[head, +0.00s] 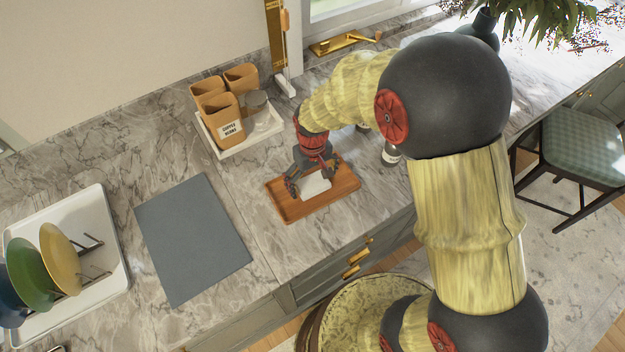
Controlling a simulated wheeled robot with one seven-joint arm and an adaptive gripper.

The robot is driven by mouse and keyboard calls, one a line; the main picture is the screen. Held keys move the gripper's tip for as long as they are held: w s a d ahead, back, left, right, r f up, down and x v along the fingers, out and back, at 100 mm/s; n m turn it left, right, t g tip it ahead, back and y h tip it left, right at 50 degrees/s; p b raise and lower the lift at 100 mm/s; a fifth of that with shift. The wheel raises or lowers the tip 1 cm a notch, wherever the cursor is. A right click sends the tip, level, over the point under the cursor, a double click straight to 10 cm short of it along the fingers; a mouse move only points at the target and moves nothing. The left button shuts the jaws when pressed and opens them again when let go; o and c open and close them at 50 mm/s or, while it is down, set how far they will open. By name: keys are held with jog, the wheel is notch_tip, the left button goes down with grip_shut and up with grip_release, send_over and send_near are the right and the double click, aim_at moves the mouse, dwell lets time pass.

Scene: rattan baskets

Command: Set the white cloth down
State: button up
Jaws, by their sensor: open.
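The white cloth (314,187) lies on a brown wooden tray (285,206) on the marble counter. It looks like a small folded piece, and its far side is partly hidden by my gripper. My gripper (311,189) points down over the tray with its fingers spread, one on the left of the cloth and one on the right. The jaws are open. I cannot tell whether the fingers touch the cloth.
A grey mat (193,238) lies left of the tray. A white tray (236,147) with tan canisters (223,122) stands behind. A dish rack with plates (60,258) is far left. A dark bottle (391,153) stands right of the wooden tray.

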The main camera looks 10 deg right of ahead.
notch_tip(320, 180, up, 12)
jog(key=p, duration=0.2)
notch_tip(320, 180, up, 12)
jog(key=r+m+t, duration=0.1)
jog(key=m+t, duration=0.1)
jog(key=t, duration=0.1)
send_over(313, 183)
jog(key=s+d, duration=0.6)
jog(key=s+d+r+m+t, duration=0.1)
jog(key=s+d+r, duration=0.1)
jog(key=s, duration=0.3)
jog(key=s+d+r+m+t, duration=0.1)
jog(key=s+d+r, duration=0.1)
jog(key=s+r, duration=0.2)
jog(key=s, duration=0.2)
jog(key=shift+s+d+t, duration=0.3)
notch_tip(313, 183, down, 6)
jog(key=b, duration=0.6)
jog(key=shift+c, duration=0.6)
